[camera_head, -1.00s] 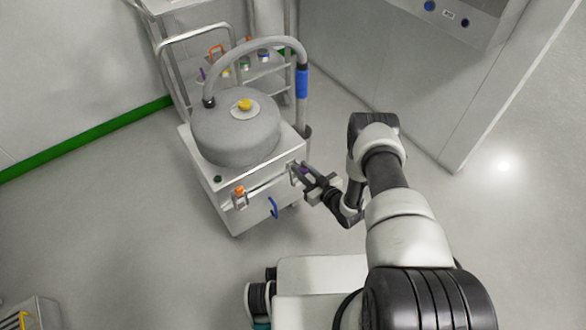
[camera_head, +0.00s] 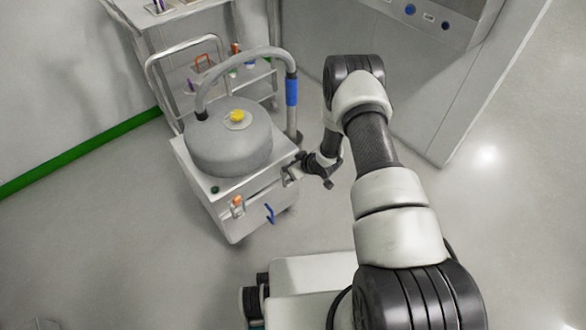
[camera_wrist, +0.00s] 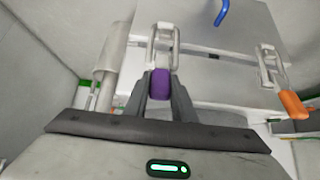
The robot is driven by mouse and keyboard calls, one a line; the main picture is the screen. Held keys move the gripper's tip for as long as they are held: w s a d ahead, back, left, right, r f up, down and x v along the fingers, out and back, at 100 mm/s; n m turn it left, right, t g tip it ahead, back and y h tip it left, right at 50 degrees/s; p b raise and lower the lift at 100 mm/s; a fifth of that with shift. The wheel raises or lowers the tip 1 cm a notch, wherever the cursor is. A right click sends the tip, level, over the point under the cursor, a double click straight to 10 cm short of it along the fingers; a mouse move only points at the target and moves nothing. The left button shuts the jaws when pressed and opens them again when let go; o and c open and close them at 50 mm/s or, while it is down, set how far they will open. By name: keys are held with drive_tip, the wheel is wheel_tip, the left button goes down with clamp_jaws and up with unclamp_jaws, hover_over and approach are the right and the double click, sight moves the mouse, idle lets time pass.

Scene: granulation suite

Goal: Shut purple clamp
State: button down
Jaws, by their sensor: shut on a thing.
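The purple clamp (camera_wrist: 160,84) is in the middle of the wrist view, on the side of the grey cart (camera_head: 232,222). Its purple grip sits between the fingertips of my gripper (camera_wrist: 160,88), which is shut on it. A metal loop (camera_wrist: 163,42) of the clamp extends beyond the grip. In the head view my gripper (camera_head: 300,171) is at the cart's right upper corner, and the purple part is hidden there. An orange clamp (camera_wrist: 290,102) is to the right in the wrist view, and it also shows on the cart front in the head view (camera_head: 238,206).
A round grey vessel (camera_head: 228,145) with a yellow knob sits on the cart. A hose with a blue sleeve (camera_head: 291,92) arches over it. A blue handle (camera_head: 269,213) is on the cart front. A shelf trolley stands behind. The floor in front is clear.

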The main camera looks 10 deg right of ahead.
drive_tip(key=shift+w+a+g, duration=0.1)
drive_tip(key=shift+w+g, duration=0.1)
drive_tip(key=shift+g, duration=0.1)
idle(0.4)
drive_tip(key=c, duration=1.5)
unclamp_jaws()
drive_tip(key=shift+r, duration=0.1)
drive_tip(key=p+v, duration=0.1)
drive_tip(key=v, duration=0.4)
drive_tip(key=p+v, duration=0.1)
drive_tip(key=v, duration=0.5)
drive_tip(key=p+v, duration=0.1)
drive_tip(key=v, duration=0.5)
drive_tip(key=shift+a+r+p, duration=0.25)
drive_tip(key=shift+a+p, duration=0.05)
drive_tip(key=shift+p, duration=0.1)
